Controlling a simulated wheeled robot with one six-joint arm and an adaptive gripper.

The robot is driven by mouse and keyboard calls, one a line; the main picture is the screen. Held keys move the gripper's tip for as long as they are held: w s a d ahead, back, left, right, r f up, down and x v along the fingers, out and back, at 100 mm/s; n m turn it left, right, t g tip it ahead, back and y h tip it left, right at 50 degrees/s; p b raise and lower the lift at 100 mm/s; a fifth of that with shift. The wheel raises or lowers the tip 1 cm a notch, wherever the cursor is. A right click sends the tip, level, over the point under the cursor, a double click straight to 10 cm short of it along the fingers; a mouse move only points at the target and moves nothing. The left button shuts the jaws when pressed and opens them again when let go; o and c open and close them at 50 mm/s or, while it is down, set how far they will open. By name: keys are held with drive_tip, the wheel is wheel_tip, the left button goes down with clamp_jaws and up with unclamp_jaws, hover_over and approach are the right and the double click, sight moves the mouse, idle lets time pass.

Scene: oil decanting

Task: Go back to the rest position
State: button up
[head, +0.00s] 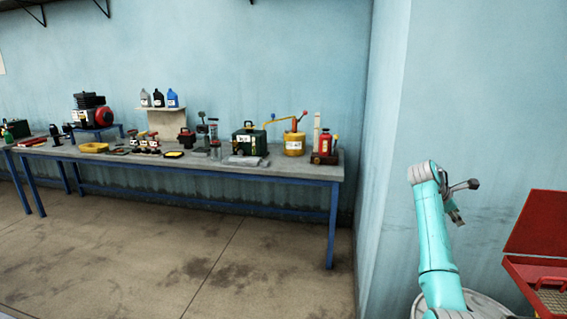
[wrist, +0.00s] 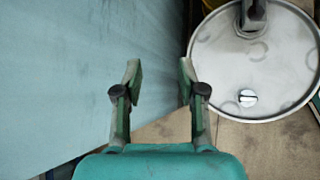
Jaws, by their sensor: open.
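My gripper (wrist: 159,82) is open and empty in the wrist view, its two green fingers apart with only the wall and floor behind them. In the head view my gripper (head: 456,217) hangs at the end of my turquoise arm, at the right, in front of the blue wall and well apart from the bench. A drum with a pale round lid (wrist: 250,65) stands to the right of the fingers in the wrist view. The gripper does not touch it.
A long workbench (head: 215,168) stands along the wall at left, bearing a yellow oil can (head: 294,144), a green box (head: 249,141), a red bottle (head: 325,143) and other tools. An open red metal box (head: 535,262) is at far right. The floor (head: 150,245) before the bench is clear.

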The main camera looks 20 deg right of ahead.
drive_tip(key=a+f+t, duration=0.2)
drive_tip(key=a+f, duration=0.6)
drive_tip(key=f, duration=0.5)
drive_tip(key=a+f+t, duration=0.3)
drive_tip(key=a+f, duration=0.4)
drive_tip(key=f, duration=0.6)
drive_tip(key=s+a+f+m+t+y, duration=0.1)
drive_tip(key=s+a+f, duration=0.35)
drive_tip(key=a, duration=0.25)
drive_tip(key=s+a+f+t+y, duration=0.1)
drive_tip(key=s+a+f+t, duration=0.15)
drive_tip(key=a+f, duration=0.35)
drive_tip(key=s+a+f+m+t+y, duration=0.1)
drive_tip(key=s+a+f, duration=0.3)
drive_tip(key=a, duration=0.4)
drive_tip(key=s+a+r+m+t+y, duration=0.1)
drive_tip(key=s+a+m+t+y, duration=0.1)
drive_tip(key=s+a, duration=0.75)
drive_tip(key=s+a+r+m+t+y, duration=0.2)
drive_tip(key=s+a, duration=0.5)
drive_tip(key=s, duration=0.6)
drive_tip(key=s+a+r+m+t+y, duration=0.1)
drive_tip(key=s+a+r+m, duration=0.1)
drive_tip(key=s+r, duration=0.6)
drive_tip(key=s+a+r+m+t+y, duration=0.1)
drive_tip(key=s+a+r+m, duration=0.2)
drive_tip(key=s+r, duration=0.5)
wheel_tip(320, 180, up, 2)
drive_tip(key=shift+s+a+r, duration=0.25)
drive_tip(key=shift+s, duration=0.05)
